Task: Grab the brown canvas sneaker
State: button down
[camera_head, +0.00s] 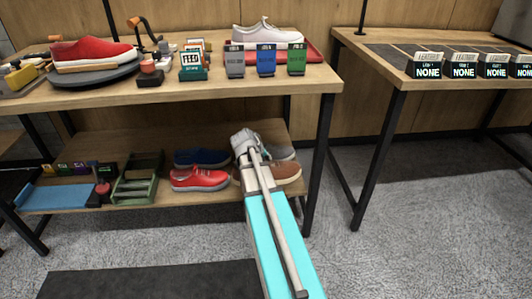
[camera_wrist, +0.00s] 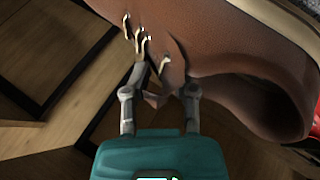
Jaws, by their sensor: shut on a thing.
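The brown canvas sneaker (camera_head: 284,173) is on the lower shelf of the left workbench, at the right end, partly hidden behind my arm. In the wrist view the brown sneaker (camera_wrist: 225,38) fills the upper right, with its lace eyelets and dark opening showing. My gripper (camera_wrist: 155,85) is shut on the brown upper near the eyelets. In the head view my gripper is mostly hidden by my own wrist. I cannot tell whether the sneaker is clear of the shelf.
A red sneaker (camera_head: 200,179) and a dark blue sneaker (camera_head: 202,157) lie just left on the lower shelf (camera_head: 160,212). A grey shoe (camera_head: 281,153) is close behind. The upper bench top (camera_head: 150,92) overhangs the shelf, and a black leg (camera_head: 318,165) stands at the right.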

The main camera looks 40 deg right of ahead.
jog(key=shift+s+a+r+p, duration=0.35)
jog(key=shift+s+a+r, duration=0.2)
jog(key=shift+s+a, duration=0.35)
